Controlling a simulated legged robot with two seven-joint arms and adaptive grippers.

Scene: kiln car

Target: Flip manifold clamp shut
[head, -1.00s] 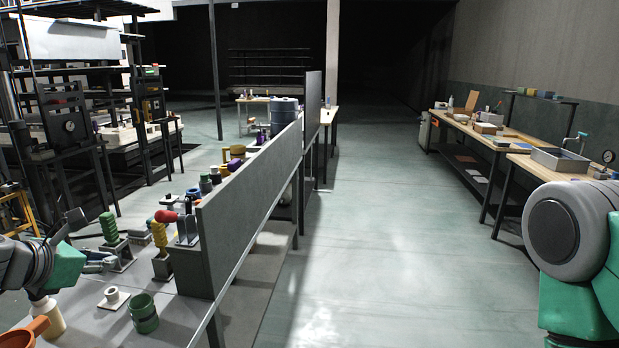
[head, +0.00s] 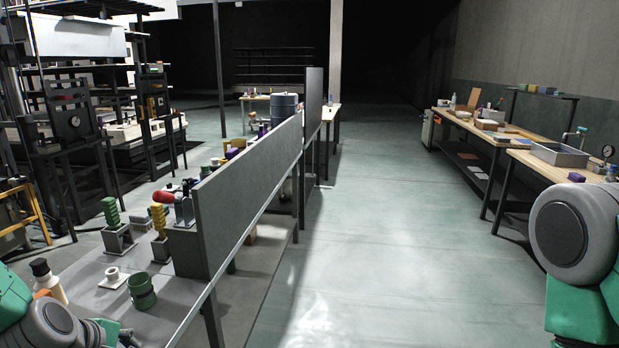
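A clamp with a red handle (head: 163,197) and an upright grey metal body (head: 184,212) stands on the bench at the left, beside the near end of the grey partition. The handle sticks out to the left, roughly level. Its lower part is partly hidden by a block and the partition, so I cannot tell how it is seated. My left arm comes in at the bottom left corner, with its gripper outside the picture. My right arm shows at the right edge, and its gripper is also out of view. Neither arm touches the clamp.
The grey partition (head: 248,192) borders the bench's right side. Green (head: 110,212) and yellow (head: 159,220) ribbed posts stand near the clamp. A green cup (head: 141,293), a white flanged piece (head: 112,274) and a bottle (head: 50,284) are nearer. The aisle floor (head: 345,270) is clear.

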